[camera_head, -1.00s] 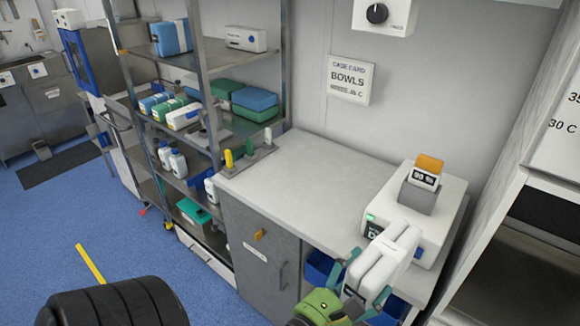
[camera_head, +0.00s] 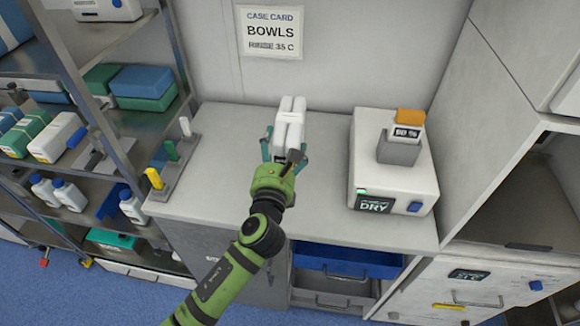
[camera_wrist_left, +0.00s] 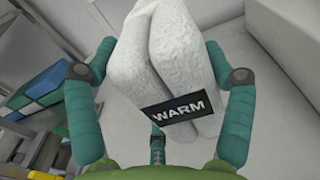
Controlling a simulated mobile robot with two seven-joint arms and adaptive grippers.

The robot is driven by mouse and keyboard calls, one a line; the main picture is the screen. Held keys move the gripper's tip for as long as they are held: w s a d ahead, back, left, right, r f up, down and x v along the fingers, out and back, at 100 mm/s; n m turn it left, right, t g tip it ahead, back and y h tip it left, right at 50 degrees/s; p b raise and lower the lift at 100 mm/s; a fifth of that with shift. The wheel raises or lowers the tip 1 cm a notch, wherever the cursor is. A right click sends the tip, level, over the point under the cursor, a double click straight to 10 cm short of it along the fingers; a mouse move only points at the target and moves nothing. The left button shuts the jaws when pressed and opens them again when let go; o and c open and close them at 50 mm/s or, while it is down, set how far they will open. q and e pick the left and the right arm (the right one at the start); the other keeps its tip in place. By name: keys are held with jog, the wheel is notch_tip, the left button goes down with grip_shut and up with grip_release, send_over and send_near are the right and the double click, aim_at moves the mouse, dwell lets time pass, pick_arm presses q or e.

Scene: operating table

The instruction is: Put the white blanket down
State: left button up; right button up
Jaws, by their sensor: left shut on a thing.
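The folded white blanket (camera_head: 289,122) is over the grey counter top (camera_head: 225,190), towards its back. My left gripper (camera_head: 285,145) is shut on it, with teal fingers on both sides. In the left wrist view the blanket (camera_wrist_left: 172,62) fills the middle and carries a black "WARM" label (camera_wrist_left: 178,110). The gripper (camera_wrist_left: 160,95) has a finger along each side of it. I cannot tell whether the blanket's underside touches the counter. My right gripper does not show.
A white "DRY" device (camera_head: 392,175) stands on the counter's right. A rack with coloured handles (camera_head: 165,168) stands at its left end. Shelves (camera_head: 110,150) are at left, a cabinet (camera_head: 490,265) at right. Counter between blanket and device is clear.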

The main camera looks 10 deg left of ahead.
aim_at(299, 135)
pick_arm(q)
jog(key=shift+m+h, duration=0.3)
jog(key=w+d+r, duration=0.2)
jog(key=d, duration=0.1)
jog(key=shift+w+d+r, duration=0.15)
jog(key=shift+w+d, duration=0.15)
jog(key=s+a+f, duration=0.1)
jog(key=a+f, duration=0.2)
jog(key=s+a+f+b, duration=0.1)
jog(key=a+f, duration=0.3)
jog(key=s+a+f, duration=0.1)
jog(key=a+f, duration=0.2)
jog(key=a, duration=0.1)
jog(key=shift+s+f+b, duration=0.3)
jog(key=shift+s+b, duration=0.05)
jog(key=shift+f, duration=0.2)
jog(key=shift+r, duration=0.1)
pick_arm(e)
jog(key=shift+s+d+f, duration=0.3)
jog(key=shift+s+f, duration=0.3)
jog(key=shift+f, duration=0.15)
pick_arm(q)
jog(key=o, duration=1.3)
jog(key=shift+f, duration=0.2)
jog(key=shift+c, duration=0.2)
jog(key=shift+o, duration=0.2)
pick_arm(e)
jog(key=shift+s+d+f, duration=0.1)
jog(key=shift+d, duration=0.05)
